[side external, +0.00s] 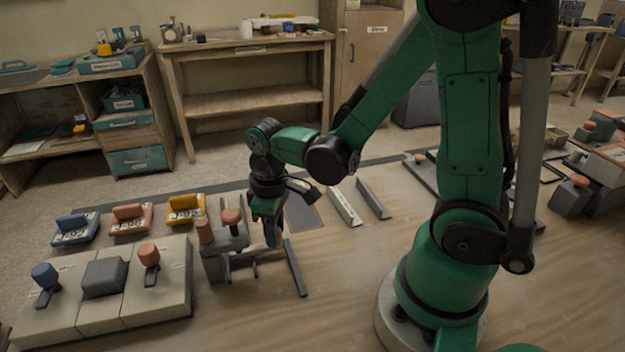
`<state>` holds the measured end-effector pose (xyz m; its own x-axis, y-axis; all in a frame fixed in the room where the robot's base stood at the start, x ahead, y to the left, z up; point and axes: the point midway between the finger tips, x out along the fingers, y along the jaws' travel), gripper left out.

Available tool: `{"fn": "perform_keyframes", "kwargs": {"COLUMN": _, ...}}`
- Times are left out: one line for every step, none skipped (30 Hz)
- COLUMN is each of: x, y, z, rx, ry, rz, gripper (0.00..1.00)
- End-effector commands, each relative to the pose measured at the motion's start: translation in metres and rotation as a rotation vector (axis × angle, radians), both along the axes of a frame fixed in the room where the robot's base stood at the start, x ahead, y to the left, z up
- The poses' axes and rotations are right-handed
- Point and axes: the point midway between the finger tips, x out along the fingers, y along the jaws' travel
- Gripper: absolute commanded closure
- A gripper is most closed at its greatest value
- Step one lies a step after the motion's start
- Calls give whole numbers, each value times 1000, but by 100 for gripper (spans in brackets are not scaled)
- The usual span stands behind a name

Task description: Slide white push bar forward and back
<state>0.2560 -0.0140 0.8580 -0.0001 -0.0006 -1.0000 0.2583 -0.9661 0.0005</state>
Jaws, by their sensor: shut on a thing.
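My gripper (270,232) points down at the right side of a grey fixture (215,265) that carries two orange-brown knobs (231,217). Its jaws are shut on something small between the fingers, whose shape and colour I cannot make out. I cannot pick out the white push bar with certainty. A pale, whitish bar (345,206) lies on the table to the right of my gripper, apart from it. A greyer bar (373,199) lies beside that one.
A pale block panel (175,290) with blue and orange knobs stands at the front left. Blue, orange and yellow labelled pieces (131,219) sit behind it. A dark bar (295,268) lies just right of the fixture. Bare table shows at the front middle.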

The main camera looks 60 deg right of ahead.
Motion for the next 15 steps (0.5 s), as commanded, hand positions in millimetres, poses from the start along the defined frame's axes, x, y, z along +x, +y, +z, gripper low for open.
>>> {"fn": "perform_keyframes", "kwargs": {"x": 0, "y": 2, "z": 0, "rx": 4, "ry": -3, "rz": 3, "gripper": 100}}
{"fn": "perform_keyframes", "kwargs": {"x": -1, "y": 3, "z": 0, "rx": 4, "ry": -3, "rz": 3, "gripper": 100}}
{"fn": "perform_keyframes", "kwargs": {"x": -2, "y": 4, "z": 0, "rx": 4, "ry": -3, "rz": 3, "gripper": 100}}
{"fn": "perform_keyframes", "kwargs": {"x": -2, "y": 5, "z": 0, "rx": 4, "ry": -3, "rz": 3, "gripper": 100}}
{"fn": "perform_keyframes", "kwargs": {"x": -3, "y": 5, "z": 0, "rx": 4, "ry": -3, "rz": 3, "gripper": 100}}
{"fn": "perform_keyframes", "kwargs": {"x": -4, "y": 6, "z": 0, "rx": 4, "ry": -3, "rz": 3, "gripper": 100}}
{"fn": "perform_keyframes", "kwargs": {"x": -5, "y": 7, "z": 0, "rx": 4, "ry": -3, "rz": 4, "gripper": 100}}
{"fn": "perform_keyframes", "kwargs": {"x": -5, "y": 7, "z": 0, "rx": 4, "ry": -3, "rz": 4, "gripper": 100}}
{"fn": "perform_keyframes", "kwargs": {"x": -6, "y": 8, "z": 0, "rx": 4, "ry": -3, "rz": 4, "gripper": 100}}
{"fn": "perform_keyframes", "kwargs": {"x": -7, "y": 9, "z": 0, "rx": 4, "ry": -3, "rz": 4, "gripper": 100}}
{"fn": "perform_keyframes", "kwargs": {"x": -7, "y": 10, "z": 0, "rx": 4, "ry": -3, "rz": 4, "gripper": 100}}
{"fn": "perform_keyframes", "kwargs": {"x": -8, "y": 11, "z": 0, "rx": 4, "ry": -3, "rz": 4, "gripper": 100}}
{"fn": "perform_keyframes", "kwargs": {"x": -9, "y": 11, "z": 0, "rx": 4, "ry": -3, "rz": 3, "gripper": 100}}
{"fn": "perform_keyframes", "kwargs": {"x": -10, "y": 12, "z": 0, "rx": 4, "ry": -3, "rz": 3, "gripper": 100}}
{"fn": "perform_keyframes", "kwargs": {"x": -10, "y": 13, "z": 0, "rx": 4, "ry": -3, "rz": 3, "gripper": 100}}
